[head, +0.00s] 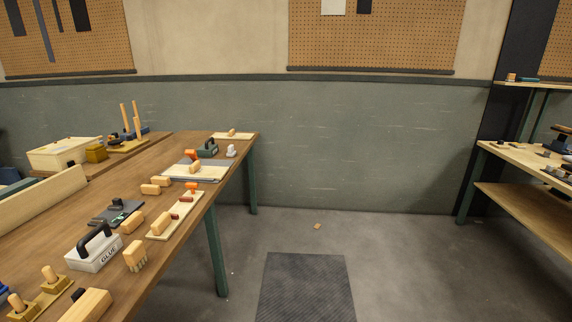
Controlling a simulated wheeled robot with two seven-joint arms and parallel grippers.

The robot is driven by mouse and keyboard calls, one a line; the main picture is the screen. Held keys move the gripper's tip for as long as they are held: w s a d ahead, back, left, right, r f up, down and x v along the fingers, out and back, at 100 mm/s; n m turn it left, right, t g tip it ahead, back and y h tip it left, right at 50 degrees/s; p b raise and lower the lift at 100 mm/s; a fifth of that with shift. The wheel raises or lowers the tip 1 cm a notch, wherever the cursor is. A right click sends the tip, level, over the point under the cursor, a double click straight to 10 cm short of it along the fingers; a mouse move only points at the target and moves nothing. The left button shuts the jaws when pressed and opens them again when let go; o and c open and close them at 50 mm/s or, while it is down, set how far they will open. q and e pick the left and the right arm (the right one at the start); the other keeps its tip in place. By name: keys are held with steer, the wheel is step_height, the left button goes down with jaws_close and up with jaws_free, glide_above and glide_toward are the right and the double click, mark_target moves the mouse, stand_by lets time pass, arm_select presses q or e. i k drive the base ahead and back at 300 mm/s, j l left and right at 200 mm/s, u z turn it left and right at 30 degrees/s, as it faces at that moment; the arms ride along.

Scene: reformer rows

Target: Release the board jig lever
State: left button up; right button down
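A workbench (185,235) runs along the left, with small fixtures on it. A pale narrow wooden board (160,234) near its right edge carries an orange-topped piece (192,186), small dark red parts and a wood block. Behind it, a flat light panel (208,174) bears a wood block, with another orange piece (190,154) at its far side. Either could belong to the board jig; I cannot tell which part is its lever or how it is set. Neither of my grippers is in view.
A white box marked GLUE (94,255) with a black handle, wood blocks and a brush (135,256) crowd the bench's near part. A dark mat (306,288) lies on open floor to the right. Shelves (528,156) stand at the far right.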

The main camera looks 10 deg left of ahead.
mark_target(191, 153)
steer(key=i+u, duration=0.15)
steer(key=i, duration=0.35)
steer(key=i+l+u, duration=0.15)
steer(key=i, duration=0.35)
steer(key=i+l+u, duration=0.1)
steer(key=i, duration=0.4)
steer(key=i+l+u, duration=0.15)
steer(key=i, duration=0.3)
steer(key=i+l+u, duration=0.15)
steer(key=i+u, duration=0.3)
steer(key=i+l+u, duration=0.25)
steer(key=u, duration=0.25)
steer(key=i+l+u, duration=0.25)
steer(key=l+u, duration=0.2)
steer(key=i+l+u, duration=0.2)
steer(key=l+u, duration=0.25)
steer(key=i+l+u, duration=0.15)
steer(key=l+u, duration=0.35)
